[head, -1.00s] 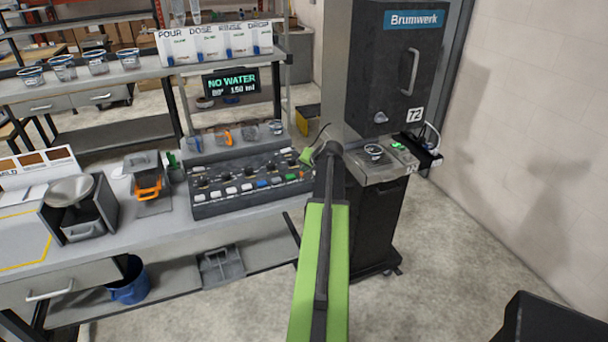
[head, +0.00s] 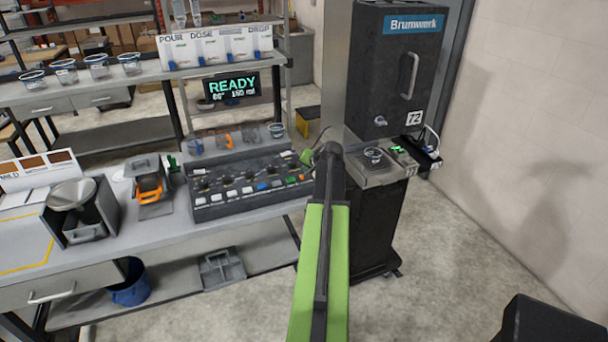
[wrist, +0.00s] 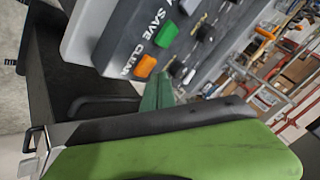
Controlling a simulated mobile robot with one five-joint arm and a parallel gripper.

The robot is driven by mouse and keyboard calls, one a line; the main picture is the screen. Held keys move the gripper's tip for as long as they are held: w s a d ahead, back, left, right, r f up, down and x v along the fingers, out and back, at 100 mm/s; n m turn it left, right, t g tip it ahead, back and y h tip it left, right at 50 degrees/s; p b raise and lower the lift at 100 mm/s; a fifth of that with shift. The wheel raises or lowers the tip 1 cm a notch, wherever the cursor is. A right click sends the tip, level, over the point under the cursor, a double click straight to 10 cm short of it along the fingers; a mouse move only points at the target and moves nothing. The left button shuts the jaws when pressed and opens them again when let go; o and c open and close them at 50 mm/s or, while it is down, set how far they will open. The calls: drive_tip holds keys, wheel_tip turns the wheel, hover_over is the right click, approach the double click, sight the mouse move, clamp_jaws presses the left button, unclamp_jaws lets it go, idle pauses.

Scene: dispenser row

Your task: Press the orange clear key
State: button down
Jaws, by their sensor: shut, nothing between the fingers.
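The orange clear key (wrist: 145,66) shows in the wrist view on the dark sloped panel, beside the printed word CLEAR. A green key (wrist: 164,36) beside SAVE lies next to it. My gripper (wrist: 158,92) is shut and empty; its green tip is close to the orange key in that picture, with a gap between them. In the head view, the key panel (head: 233,207) stands on the bench, and my gripper (head: 307,157) is at its right end, partly hidden by my arm. The display (head: 232,87) above reads READY.
The Brumwerk dispenser (head: 393,75) stands right of the panel, with a cup (head: 373,155) on its tray. Several cups line the shelf behind the panel. A scale (head: 78,207) and an orange-handled device (head: 150,185) stand to the left.

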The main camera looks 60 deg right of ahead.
drive_tip(key=shift+r, duration=0.15)
wheel_tip(320, 180, up, 5)
drive_tip(key=p, duration=0.5)
idle(0.4)
